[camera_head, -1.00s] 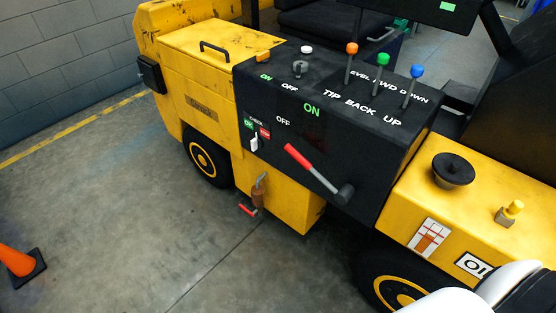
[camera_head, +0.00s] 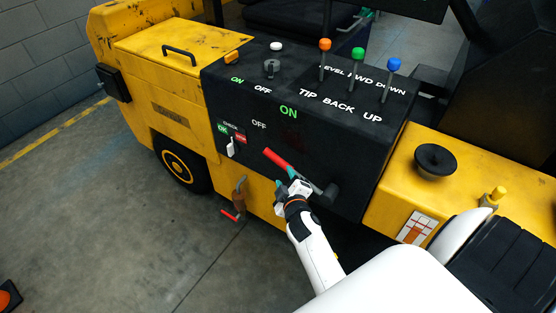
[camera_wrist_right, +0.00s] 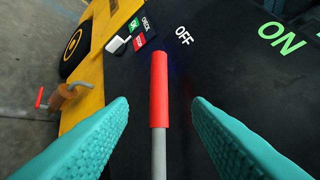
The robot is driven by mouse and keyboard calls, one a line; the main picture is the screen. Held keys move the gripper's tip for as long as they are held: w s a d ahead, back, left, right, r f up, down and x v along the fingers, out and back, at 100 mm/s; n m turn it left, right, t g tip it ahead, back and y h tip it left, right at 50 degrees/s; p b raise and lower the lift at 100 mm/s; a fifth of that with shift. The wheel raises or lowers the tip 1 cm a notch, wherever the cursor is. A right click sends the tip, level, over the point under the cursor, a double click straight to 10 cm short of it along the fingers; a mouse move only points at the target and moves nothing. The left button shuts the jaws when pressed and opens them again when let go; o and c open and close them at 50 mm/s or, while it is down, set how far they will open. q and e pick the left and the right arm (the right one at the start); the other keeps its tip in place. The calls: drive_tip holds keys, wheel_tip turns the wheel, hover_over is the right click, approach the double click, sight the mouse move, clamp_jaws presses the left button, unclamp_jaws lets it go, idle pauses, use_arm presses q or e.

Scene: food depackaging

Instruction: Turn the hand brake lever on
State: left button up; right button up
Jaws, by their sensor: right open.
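The hand brake lever has a red grip (camera_head: 277,159) and a grey shaft on the black side panel of the yellow vehicle. It slants up and left from its dark pivot (camera_head: 328,193), toward the white OFF mark (camera_head: 259,125). The green ON mark (camera_head: 288,111) is above it. My right gripper (camera_head: 286,181) is at the lever's shaft, open. In the right wrist view its two teal fingers (camera_wrist_right: 161,102) stand apart on either side of the lever's red grip (camera_wrist_right: 159,88), with gaps on both sides. My left gripper is not in view.
Levers with orange (camera_head: 325,44), green (camera_head: 358,54) and blue (camera_head: 394,65) knobs stand on top of the panel. A small white switch (camera_head: 230,147) is to the left. A red-ended crank (camera_head: 237,199) hangs below. The floor at left is mostly clear.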

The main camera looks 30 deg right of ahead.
sight(279, 163)
drive_tip(key=b+x, duration=0.1)
drive_tip(key=x, duration=0.9)
drive_tip(key=shift+w+d+f, duration=0.1)
drive_tip(key=shift+w+f, duration=0.05)
drive_tip(key=shift+w, duration=0.25)
drive_tip(key=shift+c, duration=0.6)
clamp_jaws()
